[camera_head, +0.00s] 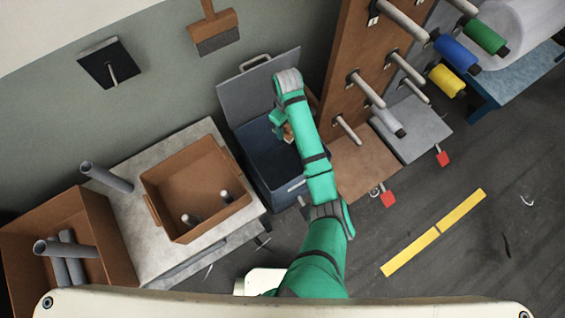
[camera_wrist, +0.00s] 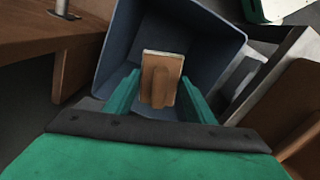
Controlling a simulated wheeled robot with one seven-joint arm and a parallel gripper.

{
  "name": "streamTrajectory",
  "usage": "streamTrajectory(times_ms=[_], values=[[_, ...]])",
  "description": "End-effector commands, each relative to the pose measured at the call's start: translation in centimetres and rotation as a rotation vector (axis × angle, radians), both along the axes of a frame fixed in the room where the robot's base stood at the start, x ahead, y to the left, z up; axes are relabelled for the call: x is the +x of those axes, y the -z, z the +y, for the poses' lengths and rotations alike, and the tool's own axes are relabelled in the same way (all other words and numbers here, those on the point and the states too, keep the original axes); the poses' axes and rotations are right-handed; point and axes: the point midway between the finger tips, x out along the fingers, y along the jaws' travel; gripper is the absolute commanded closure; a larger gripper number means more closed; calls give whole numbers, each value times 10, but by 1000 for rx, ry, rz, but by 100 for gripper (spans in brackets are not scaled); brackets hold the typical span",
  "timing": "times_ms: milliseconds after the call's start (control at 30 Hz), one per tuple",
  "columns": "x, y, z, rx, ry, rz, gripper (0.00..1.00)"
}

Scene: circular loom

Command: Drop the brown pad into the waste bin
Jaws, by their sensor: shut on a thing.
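The brown pad (camera_wrist: 161,70) is a small block with a lighter edge and a raised brown grip. My gripper (camera_wrist: 160,97) is shut on it, with a green finger on each side. The dark blue waste bin (camera_wrist: 130,40) lies behind and below the pad in the wrist view, and the pad appears over its opening. In the head view the bin (camera_head: 262,150) stands with its grey lid (camera_head: 258,88) raised at the back. My gripper (camera_head: 287,131) is over the bin there, and my green arm hides part of it. Only a bit of the pad shows.
Left of the bin is a grey table (camera_head: 125,215) with a brown tray (camera_head: 158,212) holding small spools. A brown box (camera_head: 85,205) with grey tubes is farther left. A brown peg rack (camera_head: 345,60) stands right of the bin.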

Motion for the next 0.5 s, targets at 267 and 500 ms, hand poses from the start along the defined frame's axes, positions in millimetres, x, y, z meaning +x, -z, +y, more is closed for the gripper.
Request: streamTrajectory(times_ms=[267,500], values=[[0,24,-4,0,1,3,78],[0,48,-3,0,1,2,78]])
